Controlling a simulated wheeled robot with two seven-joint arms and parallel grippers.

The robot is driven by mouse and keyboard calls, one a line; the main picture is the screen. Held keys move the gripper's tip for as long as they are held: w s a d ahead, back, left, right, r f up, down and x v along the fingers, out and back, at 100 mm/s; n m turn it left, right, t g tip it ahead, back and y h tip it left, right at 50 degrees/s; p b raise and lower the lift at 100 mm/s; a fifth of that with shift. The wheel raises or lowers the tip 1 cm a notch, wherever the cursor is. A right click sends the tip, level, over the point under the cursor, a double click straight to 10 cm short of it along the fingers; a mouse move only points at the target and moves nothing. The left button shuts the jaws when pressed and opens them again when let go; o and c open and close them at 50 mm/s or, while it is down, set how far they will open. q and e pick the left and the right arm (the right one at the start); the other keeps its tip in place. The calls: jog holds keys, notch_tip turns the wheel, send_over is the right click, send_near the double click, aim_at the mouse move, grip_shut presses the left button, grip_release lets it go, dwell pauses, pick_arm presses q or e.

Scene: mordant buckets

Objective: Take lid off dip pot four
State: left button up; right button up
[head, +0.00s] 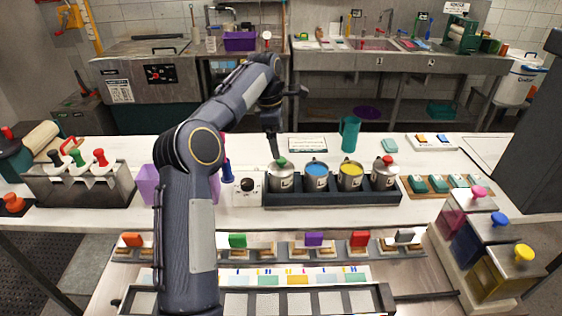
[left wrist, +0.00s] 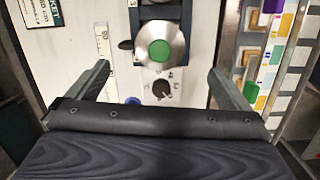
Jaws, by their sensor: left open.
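A dark rack (head: 330,194) holds a row of pots on the white counter. The left-end pot (head: 281,184) wears a steel lid with a green knob (head: 281,162); a mark like a 3 shows beside its neighbour in the left wrist view. The two middle pots are uncovered, one with blue liquid (head: 316,169), one with yellow (head: 350,169). The right-end pot (head: 385,179) has a red-knobbed lid. My left gripper (head: 274,150) points down just above the green knob, open and empty. In the left wrist view the green knob (left wrist: 160,50) lies between and beyond the fingers. My right gripper is out of view.
A dial box (head: 248,187) stands against the rack's left end. A purple container (head: 148,184) and a bottle rack (head: 82,187) are farther left. A teal jug (head: 349,133) stands behind the pots. Coloured stamps (head: 313,240) line the front shelf.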

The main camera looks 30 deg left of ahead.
aim_at(281, 160)
pick_arm(q)
jog(key=shift+w+a+f+n, duration=0.35)
jog(key=shift+a+f+n, duration=0.1)
jog(key=shift+f+n, duration=0.2)
notch_tip(281, 160, down, 2)
jog(key=shift+d, duration=0.15)
jog(key=f, duration=0.2)
jog(key=d+f+p, duration=0.1)
jog(key=f, duration=0.2)
jog(key=shift+d+f, duration=0.2)
jog(key=shift+f, duration=0.05)
jog(key=c, duration=1.1)
jog(key=shift+o, duration=0.2)
jog(key=shift+r, duration=0.1)
